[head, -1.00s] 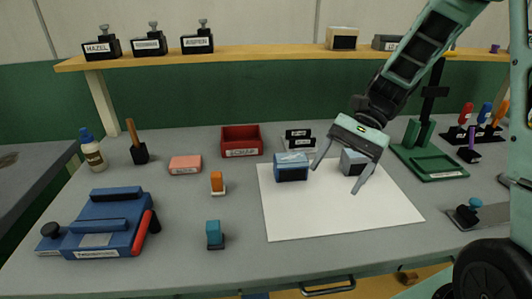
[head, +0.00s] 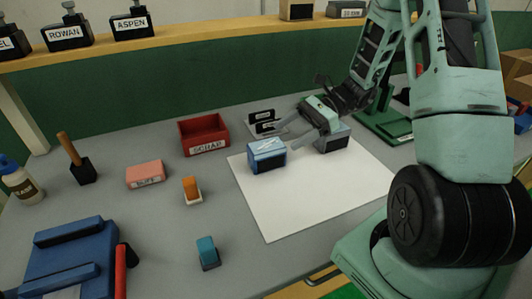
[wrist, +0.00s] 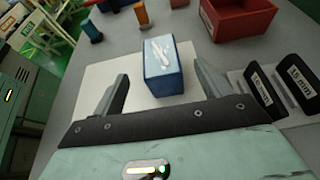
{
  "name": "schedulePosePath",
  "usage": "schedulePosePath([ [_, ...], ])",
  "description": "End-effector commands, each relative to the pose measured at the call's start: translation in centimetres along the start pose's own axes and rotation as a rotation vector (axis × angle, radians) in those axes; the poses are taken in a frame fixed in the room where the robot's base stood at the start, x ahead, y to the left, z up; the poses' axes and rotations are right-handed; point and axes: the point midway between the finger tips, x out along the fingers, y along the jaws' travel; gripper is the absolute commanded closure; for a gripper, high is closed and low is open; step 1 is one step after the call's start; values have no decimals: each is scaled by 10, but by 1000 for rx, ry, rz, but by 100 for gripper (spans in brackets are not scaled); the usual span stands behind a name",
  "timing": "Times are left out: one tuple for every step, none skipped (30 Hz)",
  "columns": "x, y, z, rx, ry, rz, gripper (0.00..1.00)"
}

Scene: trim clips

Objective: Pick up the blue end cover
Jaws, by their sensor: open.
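The blue end cover (head: 266,155) is a small block with a pale blue top bearing white marks. It sits on the white sheet (head: 312,200), near its back left edge. My gripper (head: 287,143) is open and points left toward the cover, just to its right. In the wrist view, the cover (wrist: 165,70) stands ahead, between the lines of the two spread fingers (wrist: 160,76), with nothing held.
Two black labelled pieces (head: 264,122) stand behind the cover. A red scrap bin (head: 204,136) and an orange-topped stamp (head: 191,190) are to the left. The front of the sheet is clear.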

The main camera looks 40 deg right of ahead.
Motion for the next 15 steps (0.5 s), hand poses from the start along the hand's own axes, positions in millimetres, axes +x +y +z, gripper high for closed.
schedulePosePath([
  [8, 0, 1, 0, 0, 4, 24],
  [12, 0, 1, 0, -1, 3, 24],
  [17, 0, 1, 1, -1, 2, 24],
  [19, 0, 0, 1, 0, 2, 24],
  [21, 0, 0, 0, 1, 1, 24],
  [23, 0, 0, 0, 1, 1, 24],
  [24, 0, 0, -1, 1, 1, 24],
  [26, 0, 0, -1, 1, 1, 24],
  [29, 0, 0, 0, 0, 1, 24],
  [32, 0, 0, 0, 0, 3, 24],
  [36, 0, 0, 1, 0, 4, 24],
  [42, 0, 0, 2, 0, 4, 24],
  [47, 0, 0, 1, 0, 4, 24],
  [52, 0, 0, 0, -1, 5, 24],
  [58, 0, -1, 2, 0, 5, 24],
])
